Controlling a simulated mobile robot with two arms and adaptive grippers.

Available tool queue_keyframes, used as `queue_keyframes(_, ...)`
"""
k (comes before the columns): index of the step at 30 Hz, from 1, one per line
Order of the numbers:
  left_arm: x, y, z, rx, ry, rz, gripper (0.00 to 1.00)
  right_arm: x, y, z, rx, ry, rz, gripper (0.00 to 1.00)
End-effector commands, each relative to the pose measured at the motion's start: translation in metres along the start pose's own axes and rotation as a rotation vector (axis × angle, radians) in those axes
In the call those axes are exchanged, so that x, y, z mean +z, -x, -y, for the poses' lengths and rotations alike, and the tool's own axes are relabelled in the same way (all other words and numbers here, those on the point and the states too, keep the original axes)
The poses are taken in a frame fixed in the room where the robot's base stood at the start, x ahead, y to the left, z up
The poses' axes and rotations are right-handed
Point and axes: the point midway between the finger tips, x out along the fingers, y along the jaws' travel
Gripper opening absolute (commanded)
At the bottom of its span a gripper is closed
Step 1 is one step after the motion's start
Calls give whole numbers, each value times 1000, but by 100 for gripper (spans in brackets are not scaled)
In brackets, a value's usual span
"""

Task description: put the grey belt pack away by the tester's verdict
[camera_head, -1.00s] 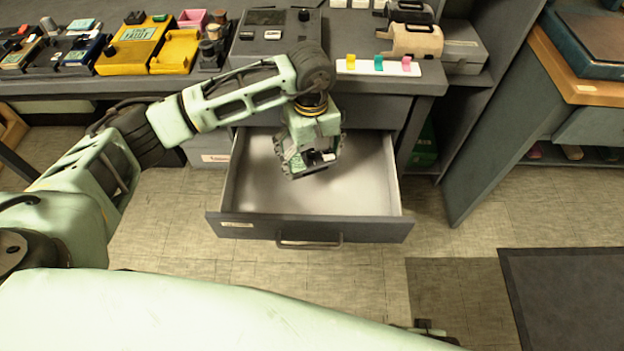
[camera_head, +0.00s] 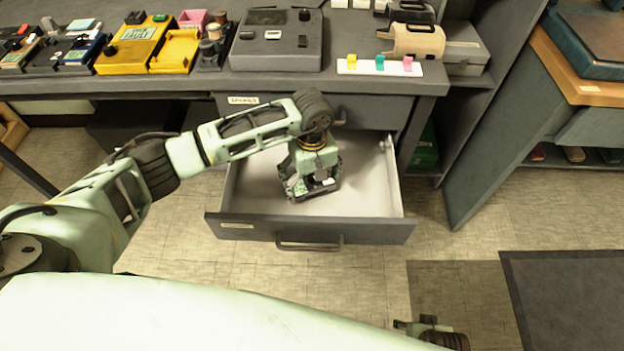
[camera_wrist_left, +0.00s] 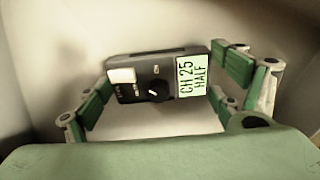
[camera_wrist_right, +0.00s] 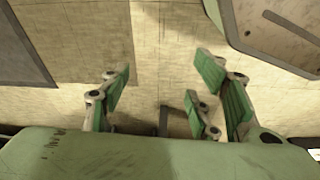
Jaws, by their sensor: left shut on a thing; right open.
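The grey belt pack (camera_wrist_left: 135,68) shows in the left wrist view with a dark face, a knob, a white patch and a green label reading "CH 25 HALF". My left gripper (camera_wrist_left: 160,85) is shut on it, with green pads at both ends. In the head view my left gripper (camera_head: 313,188) is inside the open drawer (camera_head: 370,229), and largely hides the pack. I cannot tell whether the pack touches the drawer floor. My right gripper (camera_wrist_right: 165,95) is open and empty above the floor.
A yellow box (camera_head: 130,58) labelled "FAULT" and a yellow tray (camera_head: 175,50) stand on the bench at left. A closed drawer (camera_head: 370,110) sits above the open one. A white strip with coloured tabs (camera_head: 379,67) lies at the bench edge. The open drawer's right side is clear.

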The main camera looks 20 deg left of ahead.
Motion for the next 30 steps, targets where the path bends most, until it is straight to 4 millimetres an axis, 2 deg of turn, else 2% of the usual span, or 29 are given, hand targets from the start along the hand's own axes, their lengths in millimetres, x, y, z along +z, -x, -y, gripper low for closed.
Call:
queue_keyframes(12, 0, -3, 0, 0, 0, -1, 56, -10, 11, 0, 0, -1, -14, 56)
queue_keyframes(30, 0, -8, 0, 0, 0, -1, 56, -11, 25, -1, 1, -3, -9, 56)
